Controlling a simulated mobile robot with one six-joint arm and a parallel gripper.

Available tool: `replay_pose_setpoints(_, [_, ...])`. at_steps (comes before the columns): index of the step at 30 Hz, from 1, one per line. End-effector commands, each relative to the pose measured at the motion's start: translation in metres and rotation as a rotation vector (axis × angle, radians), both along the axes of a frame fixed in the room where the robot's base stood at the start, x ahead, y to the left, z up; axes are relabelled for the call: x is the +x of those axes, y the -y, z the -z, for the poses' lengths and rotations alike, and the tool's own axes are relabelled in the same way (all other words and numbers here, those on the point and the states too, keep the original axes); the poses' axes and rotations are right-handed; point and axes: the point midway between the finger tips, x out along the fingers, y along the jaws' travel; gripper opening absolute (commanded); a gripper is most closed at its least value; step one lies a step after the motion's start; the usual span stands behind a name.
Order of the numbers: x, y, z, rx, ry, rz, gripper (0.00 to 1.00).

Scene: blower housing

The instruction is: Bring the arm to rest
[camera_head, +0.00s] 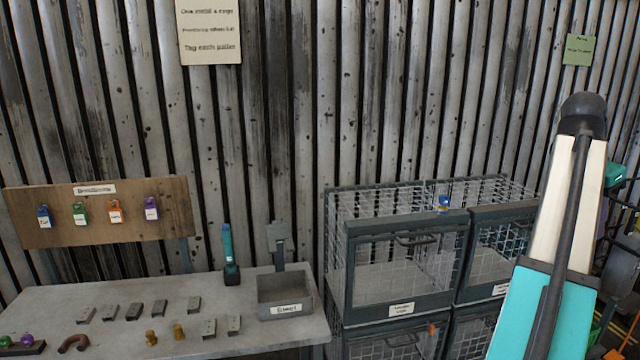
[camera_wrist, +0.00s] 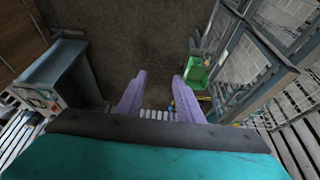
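My arm (camera_head: 562,225) stands raised at the right side of the head view, with a white and teal link and a dark cap on top. My gripper is not visible in the head view. In the wrist view my gripper (camera_wrist: 160,76) shows two purple-grey fingers set well apart. Nothing is between them, and bare dark floor (camera_wrist: 140,40) lies beyond. The gripper touches nothing that I can see.
A workbench (camera_head: 120,295) with several metal plates and a labelled bin (camera_head: 285,303) is at left. Padlocks hang on a wooden board (camera_head: 60,210). Wire cages (camera_head: 375,220) stand beside my arm. A green object (camera_wrist: 198,72) lies past the right finger.

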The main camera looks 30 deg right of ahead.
Motion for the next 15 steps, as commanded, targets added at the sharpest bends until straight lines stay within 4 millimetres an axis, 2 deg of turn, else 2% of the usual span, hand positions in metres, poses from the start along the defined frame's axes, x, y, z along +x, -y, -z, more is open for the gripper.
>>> replay_pose_setpoints(4, [0.001,0.0,0.0,0.0,0.001,-0.001,0.34])
replay_pose_setpoints(10, [0.021,-0.008,0.007,0.004,-0.001,-0.034,0.34])
replay_pose_setpoints(15, [0.042,-0.012,0.024,0.021,-0.01,-0.065,0.34])
